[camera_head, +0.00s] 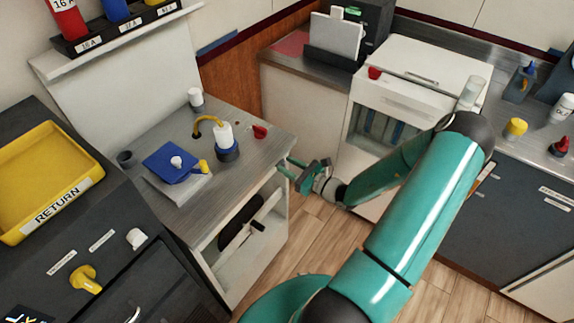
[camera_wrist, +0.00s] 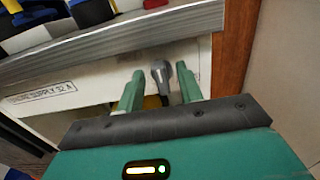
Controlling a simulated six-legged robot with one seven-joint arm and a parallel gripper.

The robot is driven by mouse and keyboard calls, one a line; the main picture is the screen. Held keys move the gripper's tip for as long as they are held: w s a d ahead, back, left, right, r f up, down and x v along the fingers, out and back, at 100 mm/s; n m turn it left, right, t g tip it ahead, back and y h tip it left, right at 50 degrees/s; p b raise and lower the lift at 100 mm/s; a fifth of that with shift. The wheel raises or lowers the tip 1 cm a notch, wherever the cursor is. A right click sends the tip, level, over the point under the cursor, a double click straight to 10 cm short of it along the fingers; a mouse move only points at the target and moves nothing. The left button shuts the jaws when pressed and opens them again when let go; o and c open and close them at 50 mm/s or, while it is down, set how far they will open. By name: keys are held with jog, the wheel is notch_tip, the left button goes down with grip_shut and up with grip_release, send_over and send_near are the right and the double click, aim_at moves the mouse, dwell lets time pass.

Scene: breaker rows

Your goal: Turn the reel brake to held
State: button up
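My gripper (camera_head: 289,167) is open at the right front edge of the grey-topped bench, fingers pointing at its front panel. In the wrist view my gripper (camera_wrist: 160,88) has its two green fingers apart. A grey rounded knob or lever (camera_wrist: 161,74) shows between the fingertips, just under the bench edge; I cannot tell whether the fingers touch it. It may be the reel brake, but no label for it is readable. A bit of yellow shows below it, mostly hidden by my gripper. In the head view a dark reel (camera_head: 238,228) sits in the bench front opening.
The bench top (camera_head: 190,215) carries a blue box (camera_head: 170,160), a white and blue plug (camera_head: 224,138) with a yellow cable, and a red piece (camera_head: 260,132). A yellow return tray (camera_head: 45,205) is left. A white cabinet (camera_head: 385,105) stands behind. Wooden floor (camera_head: 315,240) is clear before the bench.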

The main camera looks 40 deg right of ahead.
jog(key=shift+w+a, duration=0.2)
jog(key=shift+w, duration=0.3)
grip_shut()
jog(key=shift+m, duration=0.3)
jog(key=shift+w+d+f+m, duration=0.1)
jog(key=shift+d+f+m, duration=0.1)
jog(key=shift+m, duration=2.65)
jog(key=shift+w+d+f+m, duration=0.1)
jog(key=shift+d+f+m, duration=0.05)
jog(key=shift+m, duration=2.75)
jog(key=shift+d+f+m, duration=0.15)
jog(key=shift+f+m, duration=0.05)
jog(key=shift+m, duration=2.65)
